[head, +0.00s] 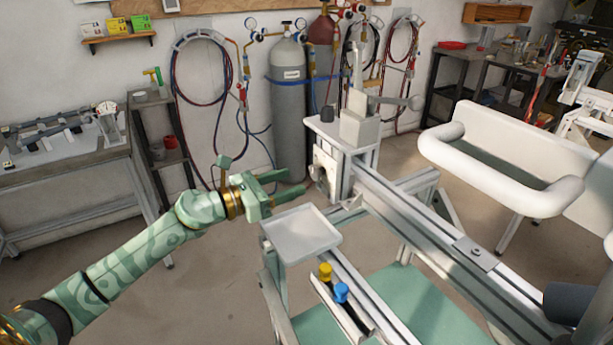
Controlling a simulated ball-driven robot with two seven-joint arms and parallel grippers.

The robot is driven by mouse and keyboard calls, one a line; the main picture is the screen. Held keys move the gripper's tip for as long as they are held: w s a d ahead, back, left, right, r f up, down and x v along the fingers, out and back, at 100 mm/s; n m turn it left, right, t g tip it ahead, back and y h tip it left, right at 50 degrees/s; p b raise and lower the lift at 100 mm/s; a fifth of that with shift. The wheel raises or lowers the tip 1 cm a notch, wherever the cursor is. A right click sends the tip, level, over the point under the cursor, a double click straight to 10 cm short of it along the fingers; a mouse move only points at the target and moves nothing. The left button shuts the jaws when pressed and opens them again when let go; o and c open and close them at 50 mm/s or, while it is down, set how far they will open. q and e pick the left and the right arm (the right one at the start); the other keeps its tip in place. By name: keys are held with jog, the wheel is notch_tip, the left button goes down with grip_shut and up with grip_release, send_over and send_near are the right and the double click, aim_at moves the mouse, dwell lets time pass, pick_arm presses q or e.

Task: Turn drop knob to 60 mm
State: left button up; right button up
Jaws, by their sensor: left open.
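The frame jig (420,225) is a long pale metal beam running from the upright head block (360,130) toward the lower right. My right gripper is not in view.
An empty grey tray (300,234) sits at the jig's left end. A white padded frame (500,165) is at right, gas cylinders (289,105) behind, and a bench (70,180) at left.

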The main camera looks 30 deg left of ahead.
aim_at(313, 174)
pick_arm(q)
jog(key=x, duration=0.5)
jog(key=shift+w+d, duration=0.15)
jog(key=shift+w, duration=0.05)
jog(key=shift+c, duration=0.4)
jog(key=c, duration=0.9)
